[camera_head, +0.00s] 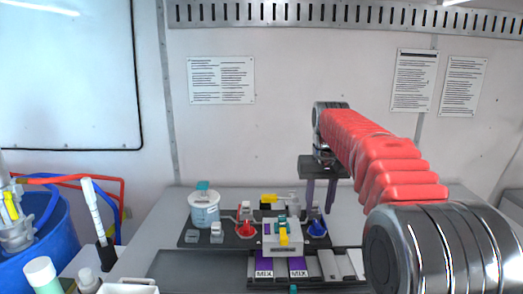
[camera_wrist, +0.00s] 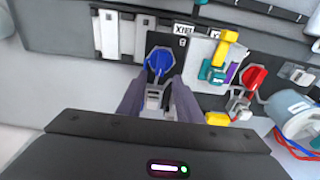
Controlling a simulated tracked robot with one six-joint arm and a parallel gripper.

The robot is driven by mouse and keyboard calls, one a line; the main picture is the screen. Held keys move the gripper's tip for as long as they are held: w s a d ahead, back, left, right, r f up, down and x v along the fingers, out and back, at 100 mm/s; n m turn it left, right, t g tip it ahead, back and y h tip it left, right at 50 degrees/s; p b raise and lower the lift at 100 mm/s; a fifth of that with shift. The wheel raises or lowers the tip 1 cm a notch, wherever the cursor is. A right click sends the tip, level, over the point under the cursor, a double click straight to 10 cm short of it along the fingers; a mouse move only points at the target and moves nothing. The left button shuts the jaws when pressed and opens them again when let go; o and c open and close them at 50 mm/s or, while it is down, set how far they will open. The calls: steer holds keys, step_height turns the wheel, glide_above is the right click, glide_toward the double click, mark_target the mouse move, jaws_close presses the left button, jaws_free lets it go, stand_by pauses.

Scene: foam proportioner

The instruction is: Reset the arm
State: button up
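My arm (camera_head: 380,160), with red padded links, reaches out over the bench from the right of the head view. My gripper (camera_head: 319,206) hangs down above the right part of the dark equipment board. In the wrist view its two dark fingers (camera_wrist: 157,100) stand apart, with a gap between them. A small grey fitting shows in that gap, with the blue valve handle (camera_wrist: 159,61) just beyond it. The blue handle also shows below the gripper in the head view (camera_head: 317,229). I see nothing held; contact with the fitting cannot be told.
A red valve handle (camera_head: 246,229), a block with yellow and teal levers (camera_head: 283,236) and a white teal-lidded tub (camera_head: 204,208) stand left of the gripper. Purple MIX labels (camera_head: 281,267) lie in front. A blue barrel (camera_head: 40,255) with hoses is far left.

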steer(key=s+f+t, duration=0.1)
steer(key=s+f, duration=0.1)
steer(key=s, duration=0.9)
steer(key=s+f+t, duration=0.1)
steer(key=s+f, duration=0.2)
steer(key=s, duration=0.8)
steer(key=s+f+t, duration=0.2)
steer(key=s, duration=1)
steer(key=shift+f, duration=0.25)
